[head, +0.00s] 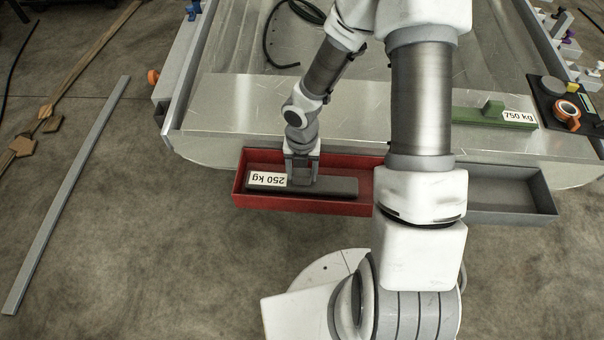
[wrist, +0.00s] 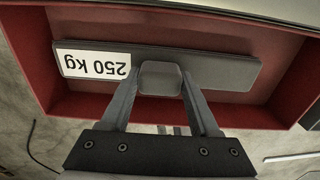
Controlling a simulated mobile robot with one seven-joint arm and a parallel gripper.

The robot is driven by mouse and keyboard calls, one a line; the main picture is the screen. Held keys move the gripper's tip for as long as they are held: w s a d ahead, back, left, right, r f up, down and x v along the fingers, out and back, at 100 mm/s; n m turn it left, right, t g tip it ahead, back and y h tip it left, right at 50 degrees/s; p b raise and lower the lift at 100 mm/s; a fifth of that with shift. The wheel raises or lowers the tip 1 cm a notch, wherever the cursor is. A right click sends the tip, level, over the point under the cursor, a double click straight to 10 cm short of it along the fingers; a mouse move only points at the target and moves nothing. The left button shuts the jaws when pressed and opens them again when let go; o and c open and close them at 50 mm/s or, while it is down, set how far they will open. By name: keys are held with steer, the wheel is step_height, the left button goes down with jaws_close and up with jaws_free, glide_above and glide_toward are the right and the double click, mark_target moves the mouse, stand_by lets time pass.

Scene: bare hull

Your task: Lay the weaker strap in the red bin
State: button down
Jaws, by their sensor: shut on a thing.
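The dark grey strap labelled 250 kg (head: 335,187) is inside the red bin (head: 240,186), lengthwise along it. My gripper (head: 303,176) is shut on the raised block in the strap's middle. In the wrist view the strap (wrist: 225,70) lies between the red bin's walls (wrist: 45,75), with both fingers (wrist: 160,85) at its block. I cannot tell whether the strap touches the bin's floor. The green strap labelled 750 kg (head: 480,120) lies on the metal surface at the right. My arm hides the right part of the red bin.
A grey bin (head: 510,190) stands to the right of the red bin, partly behind my arm. The metal surface (head: 240,110) lies behind both bins. A black tray (head: 545,90) with an orange roll (head: 567,112) is at far right. A long grey bar (head: 70,190) lies on the floor left.

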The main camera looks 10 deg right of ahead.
mark_target(302, 171)
steer(key=shift+f, duration=0.1)
steer(key=shift+c, duration=0.6)
jaws_free()
step_height(302, 171, up, 12)
steer(key=p, duration=0.6)
steer(key=shift+r+p, duration=0.2)
steer(key=shift+p, duration=0.15)
